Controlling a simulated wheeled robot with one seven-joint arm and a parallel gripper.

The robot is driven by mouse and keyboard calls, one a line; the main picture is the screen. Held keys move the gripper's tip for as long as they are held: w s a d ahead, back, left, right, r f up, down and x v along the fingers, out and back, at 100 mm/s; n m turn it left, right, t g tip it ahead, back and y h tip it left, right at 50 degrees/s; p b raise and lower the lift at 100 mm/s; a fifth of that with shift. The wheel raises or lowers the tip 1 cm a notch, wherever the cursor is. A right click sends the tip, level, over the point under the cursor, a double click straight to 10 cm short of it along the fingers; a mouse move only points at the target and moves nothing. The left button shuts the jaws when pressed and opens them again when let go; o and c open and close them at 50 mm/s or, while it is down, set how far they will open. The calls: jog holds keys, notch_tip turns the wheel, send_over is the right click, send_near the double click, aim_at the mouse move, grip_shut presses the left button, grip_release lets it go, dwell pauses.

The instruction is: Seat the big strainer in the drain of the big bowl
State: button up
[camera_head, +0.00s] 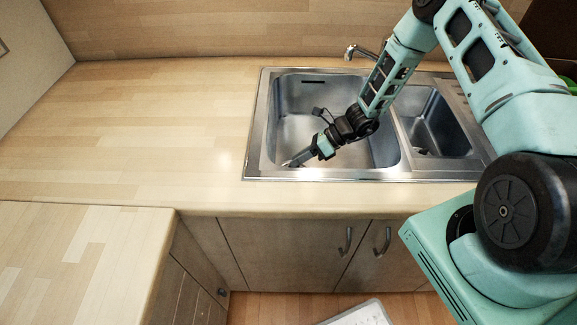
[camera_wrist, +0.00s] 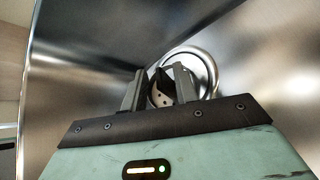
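The big bowl (camera_head: 290,100) is the left basin of the steel sink. My gripper (camera_head: 290,163) reaches down into its front left part, close to the front wall. In the wrist view my gripper (camera_wrist: 160,85) has its two fingers a short gap apart. A dark, rounded piece with small holes (camera_wrist: 161,97), which looks like the big strainer, shows between the fingers. I cannot tell whether they touch it or whether it lies behind them. The shiny round drain ring (camera_wrist: 206,66) is just beyond the fingertips, partly covered by the right finger. No strainer is visible in the head view.
The small bowl (camera_head: 432,115) lies right of the big bowl, past a steel divider. A tap (camera_head: 362,50) stands behind the sink. The bowl's steel walls (camera_wrist: 95,50) rise close around my gripper. The wooden counter (camera_head: 150,120) on the left is clear.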

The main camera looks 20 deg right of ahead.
jog(key=w+b+v, duration=0.1)
jog(key=v, duration=0.5)
jog(key=s+a+r+n+g+h, duration=0.1)
jog(key=s+a+r+n, duration=0.2)
jog(key=a+r+n, duration=0.1)
jog(key=s+a+r+n+g+h, duration=0.1)
jog(key=s+a+r+n+g, duration=0.1)
jog(key=s+a+r+n, duration=0.2)
jog(key=s+a+r+n+g+h, duration=0.1)
jog(key=s+a+r+n+g, duration=0.1)
jog(key=r+n, duration=0.5)
jog(key=shift+s+a+r+h, duration=0.15)
jog(key=shift+s+a, duration=0.25)
jog(key=shift+a, duration=0.25)
jog(key=shift+s+a+r+h, duration=0.15)
jog(key=shift+s+a, duration=0.2)
jog(key=shift+a, duration=0.3)
jog(key=s+a+r+n+t+h, duration=0.1)
jog(key=s+r+n+h, duration=0.2)
jog(key=s+n, duration=0.6)
jog(key=s+a+r+n+t+h, duration=0.1)
jog(key=s+r+n+t+h, duration=0.1)
jog(key=s+r+n, duration=0.5)
jog(key=s+n+h, duration=0.1)
jog(key=n, duration=0.2)
jog(key=shift+s+a+r+n+h, duration=0.2)
jog(key=shift+s+r+n+h, duration=0.05)
jog(key=shift+s+n+h, duration=0.1)
jog(key=shift+o, duration=0.5)
